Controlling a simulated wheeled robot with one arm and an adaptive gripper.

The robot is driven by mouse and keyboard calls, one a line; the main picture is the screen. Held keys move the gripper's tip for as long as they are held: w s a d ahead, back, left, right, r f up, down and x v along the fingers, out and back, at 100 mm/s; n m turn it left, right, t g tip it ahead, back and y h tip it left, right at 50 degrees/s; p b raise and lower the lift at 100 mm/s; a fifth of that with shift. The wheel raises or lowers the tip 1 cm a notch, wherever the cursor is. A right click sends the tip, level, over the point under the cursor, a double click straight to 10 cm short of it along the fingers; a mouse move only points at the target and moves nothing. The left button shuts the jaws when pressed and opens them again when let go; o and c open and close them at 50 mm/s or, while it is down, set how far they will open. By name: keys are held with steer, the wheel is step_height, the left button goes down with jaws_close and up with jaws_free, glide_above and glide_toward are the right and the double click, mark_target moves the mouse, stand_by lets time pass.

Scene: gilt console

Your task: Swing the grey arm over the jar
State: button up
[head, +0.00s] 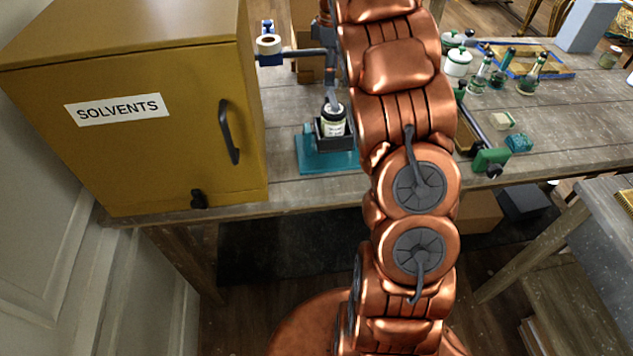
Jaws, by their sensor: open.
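The jar (333,121), with a dark lid and pale label, stands upright in a black holder (321,140) on a teal base (318,163), just right of the yellow cabinet. Behind it, a grey arm (304,52) reaches left from a grey upright piece and ends at a white and blue head (269,46). That head is to the left of the jar, not above it. My copper arm hides what lies to the right of the grey upright. My gripper is not seen; my arm runs out of the top of the picture.
The yellow SOLVENTS cabinet (135,110) fills the bench's left end. To the right of my arm are a green-ended clamp (490,160), a teal block (519,143), white pots (457,62), green bottles (531,78) and a blue-edged tray (555,73). The bench front right is mostly bare.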

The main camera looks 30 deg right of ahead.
steer(key=shift+a+r, duration=0.15)
steer(key=shift+r, duration=0.75)
steer(key=shift+r+b, duration=0.85)
steer(key=shift+r, duration=1.1)
steer(key=s+a+f+m+b, duration=0.3)
steer(key=s+a, duration=0.6)
steer(key=s, duration=0.3)
steer(key=s+a+f+m+g+b, duration=0.1)
steer(key=s+a+f+m+b, duration=0.2)
steer(key=s+a+f+m, duration=0.2)
steer(key=shift+s+a+f+b, duration=0.4)
steer(key=shift+s+a+f, duration=1.05)
steer(key=shift+s+a, duration=1.55)
steer(key=shift+s+d, duration=0.6)
